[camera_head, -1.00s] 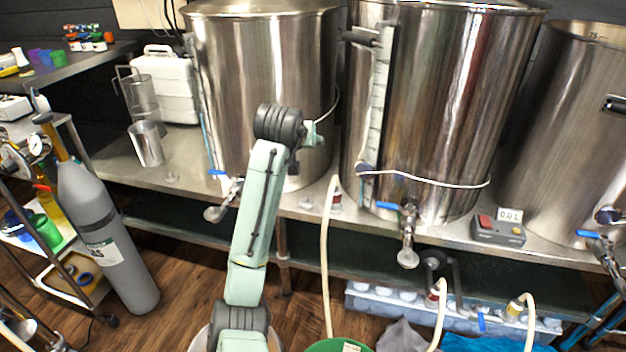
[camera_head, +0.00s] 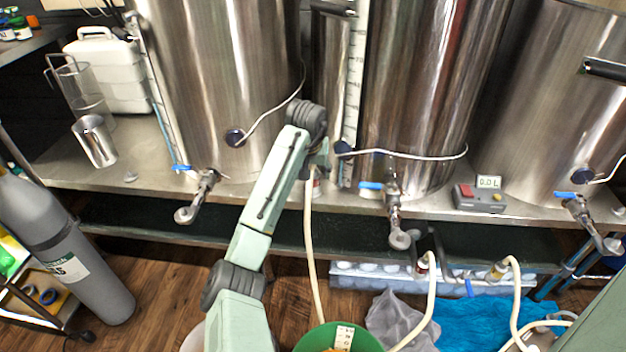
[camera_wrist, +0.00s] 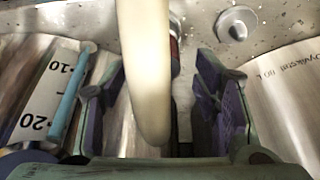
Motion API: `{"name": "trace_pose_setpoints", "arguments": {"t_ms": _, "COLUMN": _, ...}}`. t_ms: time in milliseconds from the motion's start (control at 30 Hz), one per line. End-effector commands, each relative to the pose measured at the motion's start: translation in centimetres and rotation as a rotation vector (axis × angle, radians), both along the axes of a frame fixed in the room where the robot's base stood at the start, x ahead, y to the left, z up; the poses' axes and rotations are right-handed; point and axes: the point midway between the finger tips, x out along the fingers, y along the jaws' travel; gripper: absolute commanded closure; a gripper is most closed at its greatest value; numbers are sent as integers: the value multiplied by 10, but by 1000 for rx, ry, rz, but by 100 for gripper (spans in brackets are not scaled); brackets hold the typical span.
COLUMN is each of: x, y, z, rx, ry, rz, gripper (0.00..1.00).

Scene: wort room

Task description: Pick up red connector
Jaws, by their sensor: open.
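A red connector (camera_head: 316,187) stands on the metal bench between two tanks, at the top end of a pale hose (camera_head: 311,250). In the wrist view its dark red side (camera_wrist: 174,48) shows partly behind the thick pale hose (camera_wrist: 147,70). My gripper (camera_wrist: 158,85) is open, with one purple finger on each side of the hose. In the head view my gripper (camera_head: 320,160) is just above the connector and partly hidden by my arm. Another red-collared connector (camera_head: 423,264) is on a second hose in the rack below the bench.
Large steel tanks (camera_head: 225,80) stand close on both sides, with taps and a white cable (camera_head: 420,153) in front. A control box (camera_head: 480,197) sits on the bench to the right. A green bucket (camera_head: 372,342) is on the floor.

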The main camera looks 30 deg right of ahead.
Motion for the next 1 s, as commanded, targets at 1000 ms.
{"name": "trace_pose_setpoints", "arguments": {"t_ms": 1000, "x": 12, "y": -10, "z": -34, "rx": -1, "ry": -1, "rz": 1, "gripper": 77}}
